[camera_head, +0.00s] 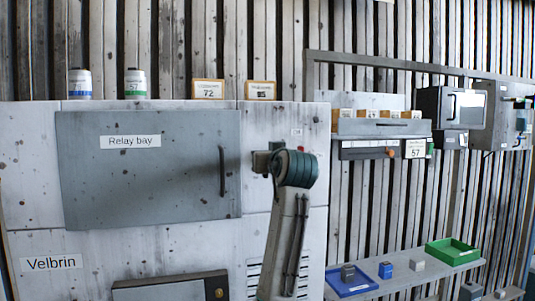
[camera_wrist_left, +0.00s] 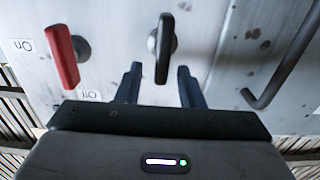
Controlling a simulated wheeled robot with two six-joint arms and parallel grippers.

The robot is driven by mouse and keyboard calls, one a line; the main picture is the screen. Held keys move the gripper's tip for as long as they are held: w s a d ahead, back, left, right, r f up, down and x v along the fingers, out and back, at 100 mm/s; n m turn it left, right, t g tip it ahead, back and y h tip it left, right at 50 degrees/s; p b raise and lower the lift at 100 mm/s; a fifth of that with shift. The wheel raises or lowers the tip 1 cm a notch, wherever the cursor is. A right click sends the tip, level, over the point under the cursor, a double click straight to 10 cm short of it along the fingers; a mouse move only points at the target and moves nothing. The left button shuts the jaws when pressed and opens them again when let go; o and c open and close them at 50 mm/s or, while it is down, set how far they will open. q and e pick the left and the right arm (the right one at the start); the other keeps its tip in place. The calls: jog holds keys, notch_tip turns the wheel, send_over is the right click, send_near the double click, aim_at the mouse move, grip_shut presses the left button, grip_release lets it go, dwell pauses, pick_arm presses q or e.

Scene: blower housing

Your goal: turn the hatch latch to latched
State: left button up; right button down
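The hatch latch (camera_wrist_left: 165,48) is a black elongated knob on a round grey boss, its long side upright in the left wrist view. My left gripper (camera_wrist_left: 158,74) is open, one finger on each side of the latch's lower end; I cannot tell whether they touch it. In the head view my left gripper (camera_head: 264,161) is at the panel just right of the hatch and hides the latch. The grey hatch (camera_head: 150,180), labelled "Relay bay", looks closed. Its bar handle (camera_head: 222,171) also shows in the left wrist view (camera_wrist_left: 287,65). My right gripper is not in view.
A red switch handle (camera_wrist_left: 62,55) with "On" and "Off" labels sits beside the latch. Spools (camera_head: 135,84) and numbered boxes (camera_head: 208,89) stand on the cabinet top. At right are a shelf with blue (camera_head: 350,284) and green (camera_head: 453,252) trays and wall-mounted units (camera_head: 452,106).

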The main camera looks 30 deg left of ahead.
pick_arm(q)
grip_shut()
jog(key=f+n+b, duration=0.1)
jog(key=n+b, duration=0.4)
jog(key=n, duration=0.1)
jog(key=s+a+f+n+b, duration=0.1)
jog(key=n+b, duration=0.4)
jog(key=b, duration=0.1)
jog(key=s+n+b, duration=0.1)
jog(key=n+b, duration=0.4)
jog(key=n, duration=0.1)
jog(key=shift+a+f+n+b, duration=0.3)
jog(key=shift+a+f+b, duration=0.05)
jog(key=shift+f, duration=0.05)
dwell(0.7)
